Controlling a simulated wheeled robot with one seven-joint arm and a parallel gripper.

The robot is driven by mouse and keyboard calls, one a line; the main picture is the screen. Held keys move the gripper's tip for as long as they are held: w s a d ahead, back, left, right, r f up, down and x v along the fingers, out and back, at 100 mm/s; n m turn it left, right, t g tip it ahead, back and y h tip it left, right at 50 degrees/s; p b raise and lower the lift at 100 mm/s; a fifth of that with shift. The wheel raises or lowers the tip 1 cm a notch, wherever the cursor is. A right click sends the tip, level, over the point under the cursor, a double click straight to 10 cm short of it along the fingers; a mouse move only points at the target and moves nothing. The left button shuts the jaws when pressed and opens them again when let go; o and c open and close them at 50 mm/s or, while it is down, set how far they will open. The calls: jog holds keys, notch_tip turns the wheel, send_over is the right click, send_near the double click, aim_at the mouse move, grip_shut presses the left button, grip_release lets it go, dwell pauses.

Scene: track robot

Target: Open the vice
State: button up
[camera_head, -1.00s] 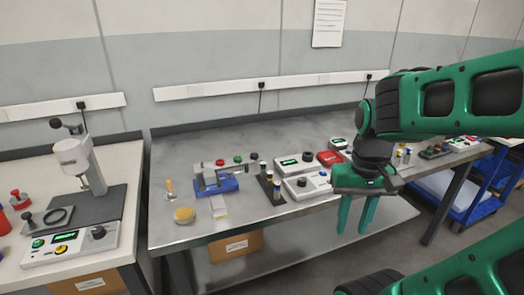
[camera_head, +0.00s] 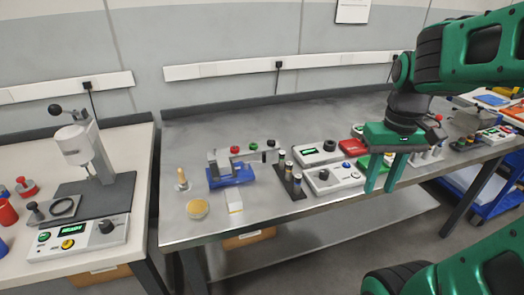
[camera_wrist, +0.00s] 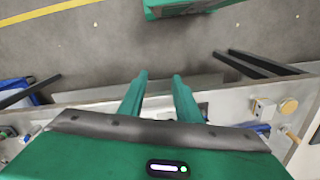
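The vice (camera_head: 231,177), with a blue base and grey metal jaws, stands on the left part of the steel table. Whether its jaws are apart is too small to tell. A blue part at the right of the wrist view (camera_wrist: 257,128) appears to be the vice, mostly hidden behind my gripper body. My green gripper (camera_head: 379,190) points down near the table's front edge, well to the right of the vice. Its two fingers are apart with nothing between them; they also show in the wrist view (camera_wrist: 157,85).
A yellow disc (camera_head: 197,208) and a pale block (camera_head: 234,201) lie in front of the vice. A wooden-handled tool (camera_head: 182,180) stands left of it. A black rack (camera_head: 287,182) and grey control boxes (camera_head: 333,178) stand to its right. A press (camera_head: 82,155) occupies the left table.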

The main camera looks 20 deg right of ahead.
jog(key=w+a+r+n, duration=0.2)
jog(key=w+r+n, duration=0.15)
jog(key=w, duration=0.65)
jog(key=n, duration=1.2)
send_over(263, 153)
notch_tip(263, 153, down, 2)
notch_tip(263, 153, down, 10)
jog(key=shift+d+f, duration=0.15)
jog(key=shift+f, duration=0.05)
jog(key=shift+w, duration=0.1)
grip_shut()
